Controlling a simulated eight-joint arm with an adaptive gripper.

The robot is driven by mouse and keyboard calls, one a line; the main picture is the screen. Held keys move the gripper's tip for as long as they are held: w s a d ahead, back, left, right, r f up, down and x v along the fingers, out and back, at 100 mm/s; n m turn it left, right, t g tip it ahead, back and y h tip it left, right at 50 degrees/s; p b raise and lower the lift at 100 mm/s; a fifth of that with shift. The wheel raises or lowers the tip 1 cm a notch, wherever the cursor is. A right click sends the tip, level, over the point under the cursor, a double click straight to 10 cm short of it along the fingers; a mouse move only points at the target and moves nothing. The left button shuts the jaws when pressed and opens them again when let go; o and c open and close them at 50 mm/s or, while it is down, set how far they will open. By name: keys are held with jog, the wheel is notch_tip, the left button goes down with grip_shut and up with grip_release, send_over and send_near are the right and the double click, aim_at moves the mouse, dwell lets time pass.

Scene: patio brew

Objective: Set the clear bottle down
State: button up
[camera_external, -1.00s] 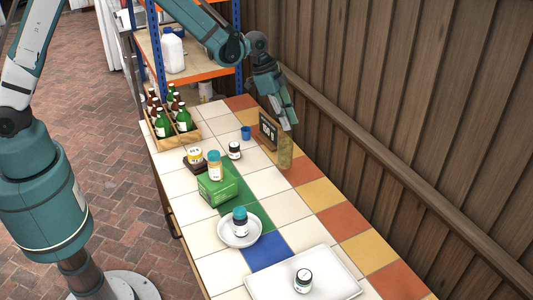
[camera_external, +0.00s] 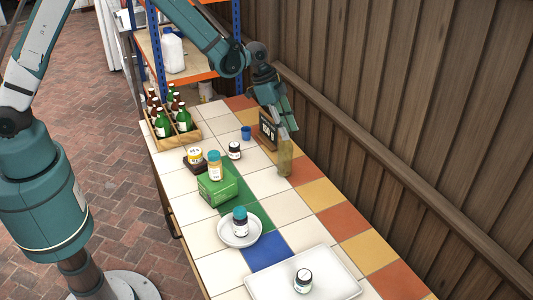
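The clear bottle (camera_external: 285,160) looks yellowish and see-through. It is upright at the far right side of the tiled table, near the wooden wall. Its base appears to be at or very close to the tiles; I cannot tell whether it touches. My gripper (camera_external: 281,131) is at the bottle's neck, coming down from above. The fingers appear closed around the neck, though they are small and partly hide the bottle's top.
A small dark sign (camera_external: 268,131) stands just left of the bottle, with a blue cup (camera_external: 246,133) and a dark-lidded jar (camera_external: 235,150) nearby. A crate of bottles (camera_external: 190,138) is at the far left. Orange and yellow tiles nearer along the wall are clear.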

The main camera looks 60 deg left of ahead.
jog(key=shift+r, duration=0.15)
dwell(0.3)
jog(key=v, duration=1.2)
dwell(0.4)
jog(key=shift+r, duration=0.15)
dwell(0.4)
jog(key=s+a+r+n+t+y, duration=0.1)
jog(key=s+a+r+n, duration=0.15)
jog(key=s+r, duration=0.65)
jog(key=s+a+r+n+t+y, duration=0.1)
jog(key=s+a+r+n, duration=0.15)
jog(key=s+r, duration=0.7)
jog(key=s+a+n+t, duration=0.1)
jog(key=s+a+n, duration=0.1)
jog(key=s, duration=1)
jog(key=s+a+n+t+y, duration=0.1)
jog(key=s+a+n, duration=0.1)
jog(key=s, duration=1)
jog(key=shift+s+a+f, duration=0.2)
jog(key=shift+a+f, duration=0.05)
jog(key=shift+a, duration=0.1)
